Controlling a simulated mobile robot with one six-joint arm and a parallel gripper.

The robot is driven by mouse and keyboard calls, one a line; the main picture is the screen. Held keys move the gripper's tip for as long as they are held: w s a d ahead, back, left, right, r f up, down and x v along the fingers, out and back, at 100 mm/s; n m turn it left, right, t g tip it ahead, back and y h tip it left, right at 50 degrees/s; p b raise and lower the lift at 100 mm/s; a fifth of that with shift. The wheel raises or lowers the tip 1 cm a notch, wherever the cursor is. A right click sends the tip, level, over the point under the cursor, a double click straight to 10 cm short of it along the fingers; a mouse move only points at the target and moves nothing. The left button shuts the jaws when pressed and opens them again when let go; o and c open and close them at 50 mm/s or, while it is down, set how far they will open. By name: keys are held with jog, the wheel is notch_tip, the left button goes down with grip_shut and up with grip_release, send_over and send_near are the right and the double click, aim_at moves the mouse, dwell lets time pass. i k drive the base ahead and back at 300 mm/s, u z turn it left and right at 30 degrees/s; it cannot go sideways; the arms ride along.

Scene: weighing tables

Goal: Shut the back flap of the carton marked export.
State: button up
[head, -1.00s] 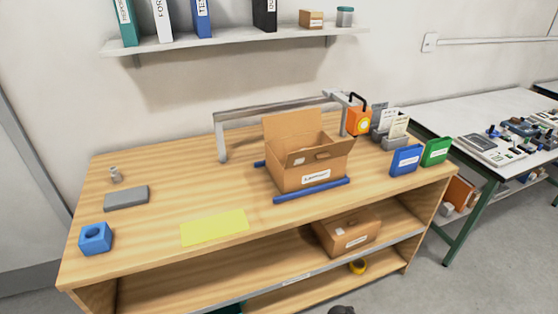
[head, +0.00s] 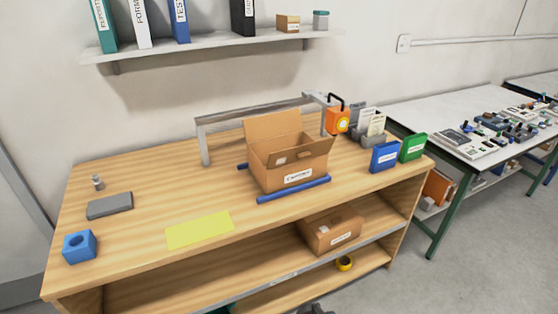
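An open brown carton (head: 262,172) stands on the wooden table between two blue bars. The front label (head: 298,176) seems to start with E, but is too small to read surely. Its back flap (head: 272,127) stands up, leaning slightly back.
A grey metal frame (head: 250,116) rises behind the carton. An orange device (head: 337,121), card holders, a blue box (head: 385,157) and a green box (head: 412,147) stand to the right. A yellow sheet (head: 200,230) lies in front left. The table's left middle is mostly clear.

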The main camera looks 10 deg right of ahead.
aim_at(256, 128)
jog(key=z, duration=0.05)
jog(key=i, duration=1)
jog(key=u, duration=0.2)
jog(key=k, duration=0.55)
jog(key=u, duration=0.55)
jog(key=k, duration=0.75)
jog(key=u, duration=0.4)
jog(key=i, duration=1.05)
jog(key=u, duration=0.4)
